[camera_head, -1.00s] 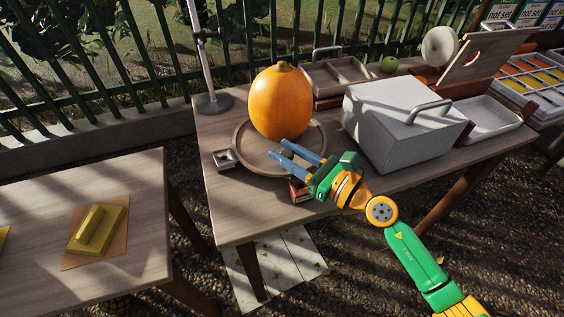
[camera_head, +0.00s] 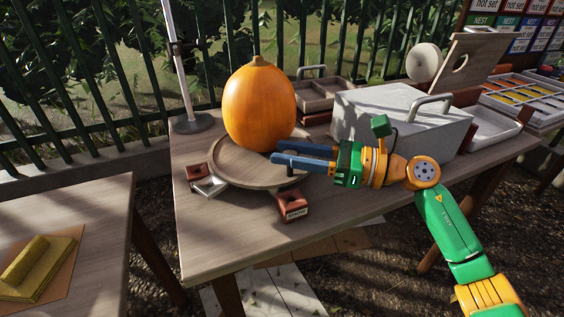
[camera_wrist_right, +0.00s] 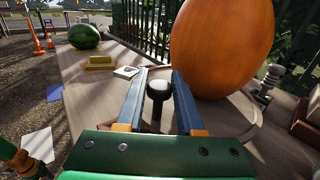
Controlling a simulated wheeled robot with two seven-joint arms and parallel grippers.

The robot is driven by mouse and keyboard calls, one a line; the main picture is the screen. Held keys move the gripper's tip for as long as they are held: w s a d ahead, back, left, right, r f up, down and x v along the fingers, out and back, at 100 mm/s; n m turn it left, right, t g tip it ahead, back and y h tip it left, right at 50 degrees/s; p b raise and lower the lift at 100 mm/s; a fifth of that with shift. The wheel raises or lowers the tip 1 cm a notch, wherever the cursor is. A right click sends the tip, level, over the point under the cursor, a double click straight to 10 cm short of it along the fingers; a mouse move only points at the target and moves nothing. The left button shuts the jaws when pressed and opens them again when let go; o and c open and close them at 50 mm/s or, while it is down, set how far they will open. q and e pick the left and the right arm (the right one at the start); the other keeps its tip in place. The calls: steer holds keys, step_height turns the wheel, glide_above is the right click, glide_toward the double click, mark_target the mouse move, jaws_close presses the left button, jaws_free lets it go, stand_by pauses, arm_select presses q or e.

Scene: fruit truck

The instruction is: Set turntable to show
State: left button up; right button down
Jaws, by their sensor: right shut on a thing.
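The turntable (camera_head: 240,172) is a round wooden disc on the table, with a large orange pumpkin-like fruit (camera_head: 260,105) standing upright on it. My right gripper (camera_head: 278,153) reaches in from the right, low over the disc's right side. In the right wrist view its two blue fingers are around a dark knob with a pale top (camera_wrist_right: 158,89), and it is shut on this knob. A red-brown block with an unreadable label (camera_head: 292,205) sits at the disc's front edge. Another red-brown block (camera_head: 197,171) and a metal square piece (camera_head: 209,186) sit at its left edge. My left gripper is out of view.
A grey box with a handle (camera_head: 385,115) stands right of the fruit, close behind my right gripper. A metal pole base (camera_head: 192,123) stands at the back left. The table's front left is clear. A yellow block (camera_head: 25,262) lies on the neighbouring table.

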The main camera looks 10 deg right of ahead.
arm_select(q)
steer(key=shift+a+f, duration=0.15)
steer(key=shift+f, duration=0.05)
arm_select(e)
steer(key=shift+w, duration=0.1)
steer(key=c, duration=0.8)
jaws_free()
steer(key=shift+d, duration=0.1)
steer(key=shift+c, duration=0.2)
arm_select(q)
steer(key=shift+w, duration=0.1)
arm_select(e)
steer(key=shift+f, duration=0.1)
steer(key=shift+d, duration=0.1)
steer(key=b+v, duration=0.2)
steer(key=v, duration=0.4)
steer(key=shift+d+f, duration=0.15)
steer(key=shift+d, duration=0.3)
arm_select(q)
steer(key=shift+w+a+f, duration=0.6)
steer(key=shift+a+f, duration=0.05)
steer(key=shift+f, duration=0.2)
